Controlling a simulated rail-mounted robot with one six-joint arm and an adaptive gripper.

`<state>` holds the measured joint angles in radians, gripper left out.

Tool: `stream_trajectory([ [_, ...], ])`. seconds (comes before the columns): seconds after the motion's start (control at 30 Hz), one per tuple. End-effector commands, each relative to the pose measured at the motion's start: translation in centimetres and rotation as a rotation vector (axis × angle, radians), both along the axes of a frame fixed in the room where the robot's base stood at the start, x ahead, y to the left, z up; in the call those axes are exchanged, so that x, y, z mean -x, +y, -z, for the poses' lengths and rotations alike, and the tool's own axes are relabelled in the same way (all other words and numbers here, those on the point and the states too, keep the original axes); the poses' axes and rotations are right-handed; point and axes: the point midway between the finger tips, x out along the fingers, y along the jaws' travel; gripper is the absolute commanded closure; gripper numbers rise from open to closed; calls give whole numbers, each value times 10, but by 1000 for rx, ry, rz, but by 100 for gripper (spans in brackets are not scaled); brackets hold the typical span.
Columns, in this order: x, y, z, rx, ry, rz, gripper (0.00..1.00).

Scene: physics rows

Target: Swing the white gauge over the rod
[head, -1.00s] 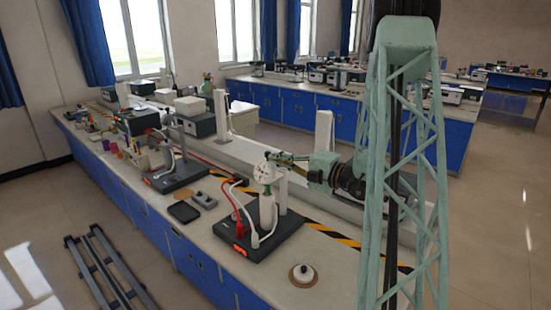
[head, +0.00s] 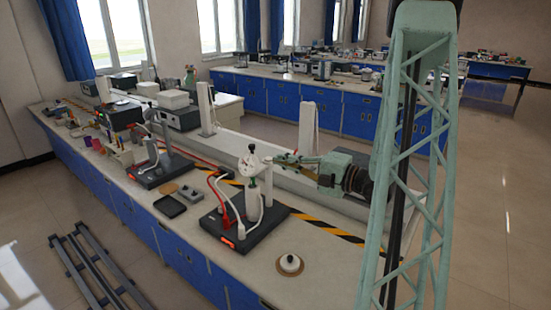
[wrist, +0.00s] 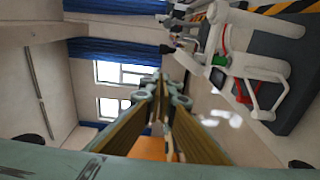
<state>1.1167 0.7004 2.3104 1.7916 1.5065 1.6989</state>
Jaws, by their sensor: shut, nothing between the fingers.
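The white gauge (head: 249,165), a round dial with dark markings, sits at the top of the apparatus on a black base (head: 270,213) on the near bench. Pale upright cylinders (head: 254,202) stand below it. I cannot tell which upright is the rod, or whether the gauge is over it. My gripper (head: 278,158) is at bench-apparatus height, just right of the gauge, with a small gap seeming to lie between them. Its fingers (wrist: 155,85) are closed and empty in the wrist view. White apparatus parts (wrist: 265,68) show beside them, but the dial is not clearly seen there.
Red and white leads (head: 222,190) rise from the black base. A black tray (head: 170,206) and a second black-based apparatus (head: 162,170) are to the left. A long pale rail runs behind.

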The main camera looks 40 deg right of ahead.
Motion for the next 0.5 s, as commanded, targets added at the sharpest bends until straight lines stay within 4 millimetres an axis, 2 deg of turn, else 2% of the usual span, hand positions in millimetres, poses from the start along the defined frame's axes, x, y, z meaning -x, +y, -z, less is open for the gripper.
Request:
stream_trajectory([
  [0.2,13,0,-1,1,-1,2,100],
  [0.5,15,0,-1,1,-1,0,100],
])
